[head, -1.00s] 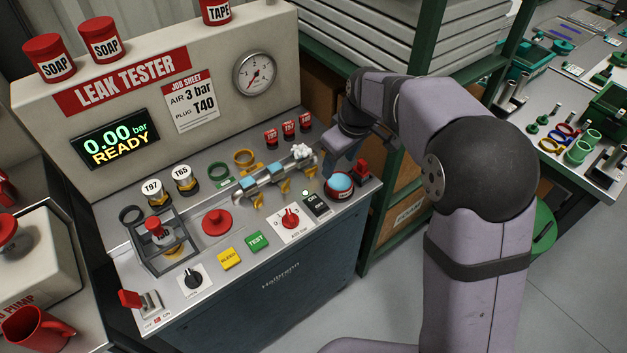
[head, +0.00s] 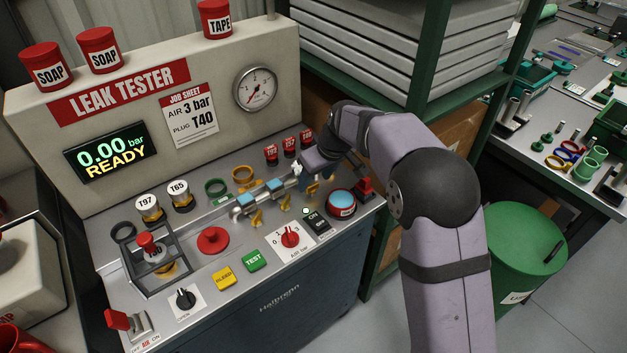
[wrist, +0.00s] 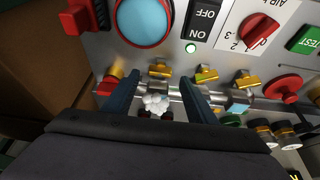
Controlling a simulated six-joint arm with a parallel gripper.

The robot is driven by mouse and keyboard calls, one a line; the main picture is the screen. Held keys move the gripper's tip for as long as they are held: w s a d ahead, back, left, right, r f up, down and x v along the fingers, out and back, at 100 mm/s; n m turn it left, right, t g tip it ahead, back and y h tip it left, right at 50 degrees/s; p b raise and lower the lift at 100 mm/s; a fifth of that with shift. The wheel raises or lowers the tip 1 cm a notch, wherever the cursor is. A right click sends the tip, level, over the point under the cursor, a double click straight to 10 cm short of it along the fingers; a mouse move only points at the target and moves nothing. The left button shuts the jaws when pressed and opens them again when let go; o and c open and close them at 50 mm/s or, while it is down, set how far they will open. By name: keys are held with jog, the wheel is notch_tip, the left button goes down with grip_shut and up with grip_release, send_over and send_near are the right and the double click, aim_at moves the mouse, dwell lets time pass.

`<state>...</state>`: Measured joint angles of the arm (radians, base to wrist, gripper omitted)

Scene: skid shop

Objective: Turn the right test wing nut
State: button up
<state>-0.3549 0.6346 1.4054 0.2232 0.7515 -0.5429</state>
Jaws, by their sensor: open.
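Several small brass wing nuts stand in a row along the front of a silver test pipe on the grey bench top. The right wing nut (head: 313,187) is at the pipe's right end; in the wrist view it (wrist: 160,70) shows just beyond my fingertips, roughly centred between them. My gripper (wrist: 158,80) is open, with one dark blue finger on each side of a clump of white foam (wrist: 155,103) on the pipe. In the head view my gripper (head: 314,166) is over the pipe's right end. I cannot tell whether the fingers touch anything.
A blue-topped red button (wrist: 143,20) and an ON/OFF switch (wrist: 201,22) lie close in front. Red plugs (head: 289,146) stand behind the pipe. A brass and red fitting (wrist: 112,78) is beside the left finger. The leak tester's display (head: 113,144) reads 0.00 bar READY.

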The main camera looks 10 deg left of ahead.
aim_at(312, 188)
jog(key=shift+x, duration=1.35)
jog(key=c, duration=1.1)
jog(key=shift+m+p, duration=0.4)
jog(key=shift+p, duration=0.05)
jog(key=shift+r+m+t+h+p, duration=0.15)
jog(key=shift+m+t+h+p, duration=0.15)
jog(key=shift+m+p, duration=0.4)
jog(key=shift+a+m+h, duration=0.1)
jog(key=shift+m+h, duration=0.5)
jog(key=shift+m, duration=1.2)
